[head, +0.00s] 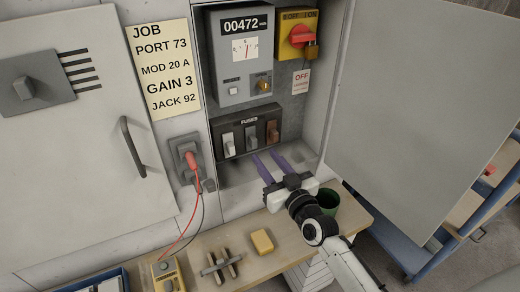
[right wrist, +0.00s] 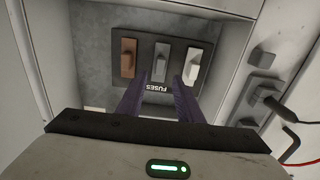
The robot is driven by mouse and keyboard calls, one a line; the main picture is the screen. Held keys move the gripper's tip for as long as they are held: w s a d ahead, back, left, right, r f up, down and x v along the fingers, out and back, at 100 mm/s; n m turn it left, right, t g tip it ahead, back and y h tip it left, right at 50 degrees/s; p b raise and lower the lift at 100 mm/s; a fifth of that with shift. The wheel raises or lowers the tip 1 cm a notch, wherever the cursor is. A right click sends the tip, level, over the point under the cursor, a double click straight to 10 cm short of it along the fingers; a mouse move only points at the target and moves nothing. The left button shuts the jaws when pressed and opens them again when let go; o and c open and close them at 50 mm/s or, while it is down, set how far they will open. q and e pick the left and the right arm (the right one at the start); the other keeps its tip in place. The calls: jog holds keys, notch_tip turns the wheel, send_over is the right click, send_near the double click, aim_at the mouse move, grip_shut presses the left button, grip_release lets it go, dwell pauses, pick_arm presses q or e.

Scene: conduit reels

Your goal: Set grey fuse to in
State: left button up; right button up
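The grey fuse (head: 251,137) is the middle one in the dark fuse block (head: 246,121) inside the open cabinet. In the right wrist view the grey fuse (right wrist: 161,64) is again in the middle, between and just beyond my fingertips. A white fuse (head: 229,146) sits on one side and a brown fuse (head: 272,132) on the other. My right gripper (head: 265,156) has its purple fingers apart with nothing between them, below and in front of the block. Whether a fingertip touches the block I cannot tell. My left gripper is out of view.
Above the block are a meter box (head: 240,55) and a yellow switch (head: 297,35) with a red knob and padlock. The open cabinet door (head: 420,100) stands at right. A table (head: 240,262) below holds several items.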

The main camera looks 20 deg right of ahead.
jog(key=shift+s+d, duration=0.1)
jog(key=shift+s, duration=1.65)
jog(key=shift+f, duration=0.1)
jog(key=s+a+f+g+y, duration=0.1)
jog(key=s+a+f+g, duration=0.3)
jog(key=s+f, duration=0.7)
jog(key=s+a+f+n+g, duration=0.1)
jog(key=s+a+f+g, duration=0.4)
jog(key=s+f, duration=0.6)
jog(key=s, duration=0.4)
jog(key=shift+s+a+n+g+y, duration=0.15)
jog(key=shift+s+n+g+y, duration=0.15)
jog(key=shift+y, duration=0.1)
jog(key=shift+f, duration=0.1)
jog(key=shift+c, duration=0.2)
